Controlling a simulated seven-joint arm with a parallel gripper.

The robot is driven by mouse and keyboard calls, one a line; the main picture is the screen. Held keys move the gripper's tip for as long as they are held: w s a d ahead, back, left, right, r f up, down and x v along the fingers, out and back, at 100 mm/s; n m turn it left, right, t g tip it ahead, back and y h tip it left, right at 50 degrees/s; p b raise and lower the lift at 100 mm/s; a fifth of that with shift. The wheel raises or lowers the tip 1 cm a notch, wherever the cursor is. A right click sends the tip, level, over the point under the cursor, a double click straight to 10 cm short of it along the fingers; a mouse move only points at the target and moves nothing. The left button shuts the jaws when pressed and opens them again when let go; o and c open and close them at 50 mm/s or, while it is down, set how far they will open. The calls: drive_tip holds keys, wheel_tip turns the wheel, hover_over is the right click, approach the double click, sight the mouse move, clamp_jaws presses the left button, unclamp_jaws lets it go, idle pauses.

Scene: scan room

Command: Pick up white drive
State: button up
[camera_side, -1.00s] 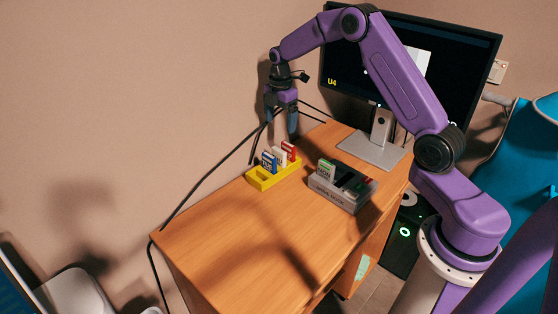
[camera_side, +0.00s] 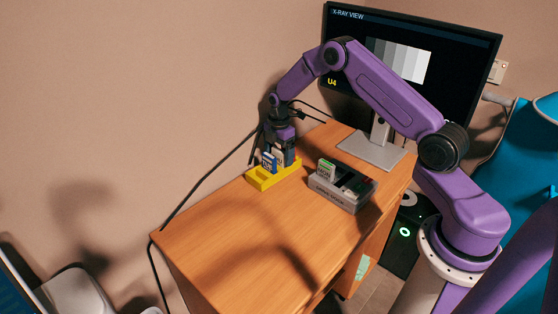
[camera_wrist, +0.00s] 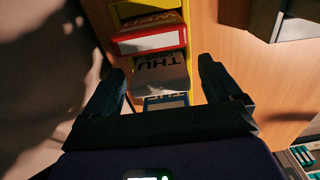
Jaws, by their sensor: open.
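My gripper (camera_side: 282,156) is down at the yellow rack (camera_side: 258,182) and open. In the wrist view its two dark fingers stand apart, one on each side of the white drive (camera_wrist: 160,73), with dark lettering on it. I cannot tell whether they touch it. The red drive (camera_wrist: 152,38) is beyond the white one and the blue drive (camera_wrist: 166,102) is nearer, partly hidden by my gripper. In the side view the blue drive (camera_side: 269,162) shows at the front, while my fingers largely hide the others.
A grey box (camera_side: 334,195) holding a green-marked drive (camera_side: 326,168) stands right of the rack on the wooden desk (camera_side: 232,230). Behind it is the monitor (camera_side: 460,70) on its grey stand (camera_side: 371,153). The desk's near part is clear. A wall is close on the left.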

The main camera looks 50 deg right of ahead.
drive_tip(key=shift+f, duration=0.35)
drive_tip(key=shift+c, duration=0.3)
drive_tip(key=c, duration=1.1)
drive_tip(key=shift+c, duration=0.2)
drive_tip(key=shift+r, duration=0.1)
